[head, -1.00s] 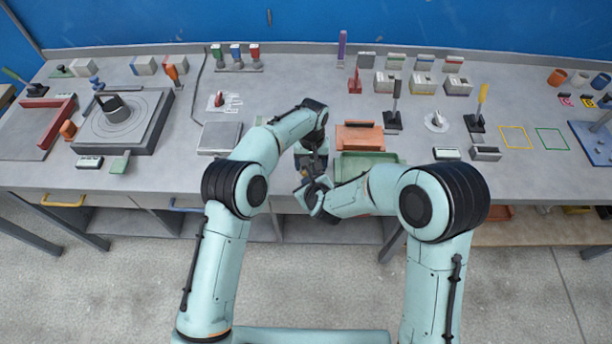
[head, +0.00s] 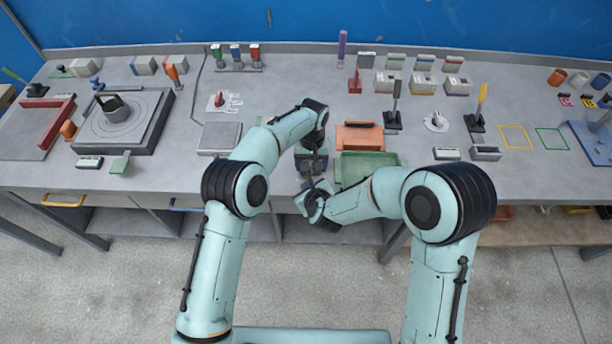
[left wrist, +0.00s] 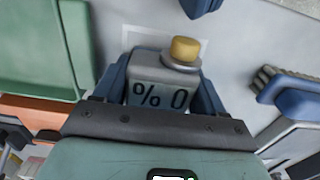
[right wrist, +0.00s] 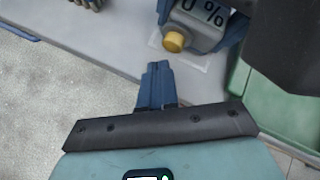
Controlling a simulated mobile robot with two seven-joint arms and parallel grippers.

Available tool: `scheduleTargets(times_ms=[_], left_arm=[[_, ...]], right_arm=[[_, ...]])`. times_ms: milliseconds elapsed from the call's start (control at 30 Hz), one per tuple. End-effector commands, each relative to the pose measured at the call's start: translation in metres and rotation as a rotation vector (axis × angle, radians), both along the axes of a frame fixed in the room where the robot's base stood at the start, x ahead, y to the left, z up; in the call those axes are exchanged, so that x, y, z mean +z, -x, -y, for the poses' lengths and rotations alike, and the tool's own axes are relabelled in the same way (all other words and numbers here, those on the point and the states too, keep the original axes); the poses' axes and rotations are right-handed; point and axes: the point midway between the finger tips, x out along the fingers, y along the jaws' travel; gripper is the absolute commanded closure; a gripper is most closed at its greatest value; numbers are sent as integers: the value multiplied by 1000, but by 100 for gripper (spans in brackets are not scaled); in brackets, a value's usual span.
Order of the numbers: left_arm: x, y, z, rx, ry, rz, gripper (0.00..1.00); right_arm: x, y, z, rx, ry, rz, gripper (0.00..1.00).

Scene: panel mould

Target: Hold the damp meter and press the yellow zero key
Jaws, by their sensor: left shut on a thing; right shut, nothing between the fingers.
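The damp meter (left wrist: 160,92) is a small grey block with a display reading "% 0" and a round yellow zero key (left wrist: 185,50) on one end. My left gripper (head: 312,168) is shut on the meter, one blue finger on each side. In the right wrist view the meter (right wrist: 203,25) and its yellow key (right wrist: 174,41) show at the top. My right gripper (right wrist: 155,70) is shut and empty, its fingertips close to the key with a visible gap. In the head view my arms hide the meter.
A pale outlined rectangle (right wrist: 200,67) lies on the bench under the meter. A blue-handled brush (left wrist: 285,92) is close by. The bench's front edge is near.

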Motion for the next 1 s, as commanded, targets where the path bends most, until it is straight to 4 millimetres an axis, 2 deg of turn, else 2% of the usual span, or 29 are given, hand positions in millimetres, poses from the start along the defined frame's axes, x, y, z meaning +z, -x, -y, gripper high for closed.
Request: scheduleTargets(times_ms=[167,633,1000], left_arm=[[1,-1,0,0,0,2,72],[1,-1,0,0,0,2,72],[1,-1,0,0,0,2,72]], right_arm=[[0,4,0,1,-1,-1,100],[0,47,0,0,0,-1,100],[0,50,0,0,0,0,100]])
